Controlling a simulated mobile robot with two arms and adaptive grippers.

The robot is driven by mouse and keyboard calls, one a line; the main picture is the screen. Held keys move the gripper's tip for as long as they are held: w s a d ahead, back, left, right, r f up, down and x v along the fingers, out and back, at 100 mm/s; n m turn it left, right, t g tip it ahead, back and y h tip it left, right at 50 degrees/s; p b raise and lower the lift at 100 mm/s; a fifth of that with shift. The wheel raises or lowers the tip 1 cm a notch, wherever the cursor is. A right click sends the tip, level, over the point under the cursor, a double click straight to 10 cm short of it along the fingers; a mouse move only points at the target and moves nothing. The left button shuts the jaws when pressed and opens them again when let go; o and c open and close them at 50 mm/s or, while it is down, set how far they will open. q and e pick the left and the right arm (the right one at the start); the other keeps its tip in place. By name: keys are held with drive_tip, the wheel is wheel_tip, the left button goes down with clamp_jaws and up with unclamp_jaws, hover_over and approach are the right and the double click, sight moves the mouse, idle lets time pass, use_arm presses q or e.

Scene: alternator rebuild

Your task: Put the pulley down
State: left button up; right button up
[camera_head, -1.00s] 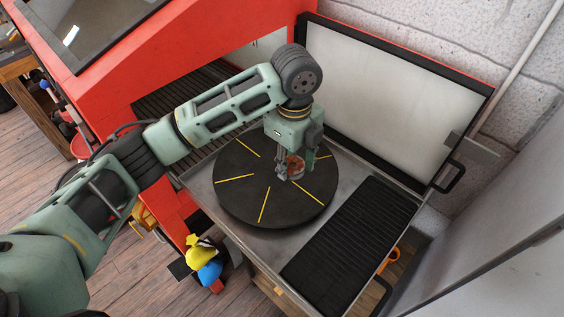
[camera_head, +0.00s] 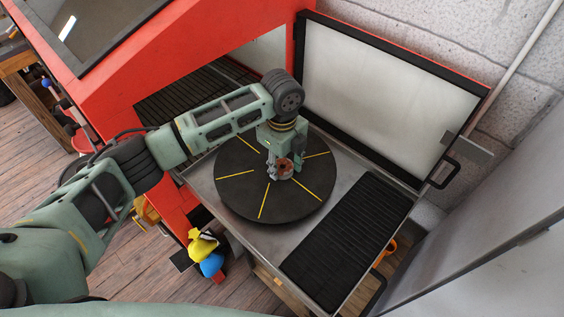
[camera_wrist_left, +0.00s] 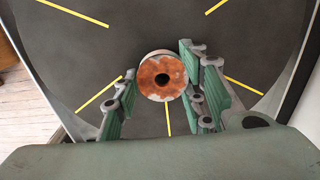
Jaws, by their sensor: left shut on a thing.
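The pulley (camera_wrist_left: 162,78) is a round part with a rusty orange-brown face, a dark centre hole and a grey rim. In the head view the pulley (camera_head: 285,166) sits between the fingers of my left gripper (camera_head: 285,172), over the middle of the black round turntable with yellow lines (camera_head: 240,198). My left gripper (camera_wrist_left: 160,92) is shut on the pulley in the left wrist view. I cannot tell whether the pulley touches the turntable. My right gripper is not in view.
The turntable stands in a metal tray (camera_head: 270,238) of a red cabinet (camera_head: 190,60). A raised door panel (camera_head: 370,95) with a black frame stands behind it. A black ribbed mat (camera_head: 345,235) lies to the right. Yellow and blue items (camera_head: 205,250) are at the lower left.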

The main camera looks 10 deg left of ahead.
use_arm(q)
drive_tip(key=o, duration=1.3)
drive_tip(key=shift+o, duration=0.2)
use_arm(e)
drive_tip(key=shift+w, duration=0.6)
use_arm(q)
drive_tip(key=shift+r, duration=0.5)
wheel_tip(320, 180, up, 11)
drive_tip(key=b, duration=0.3)
drive_tip(key=shift+r+b, duration=0.15)
drive_tip(key=shift+b, duration=0.2)
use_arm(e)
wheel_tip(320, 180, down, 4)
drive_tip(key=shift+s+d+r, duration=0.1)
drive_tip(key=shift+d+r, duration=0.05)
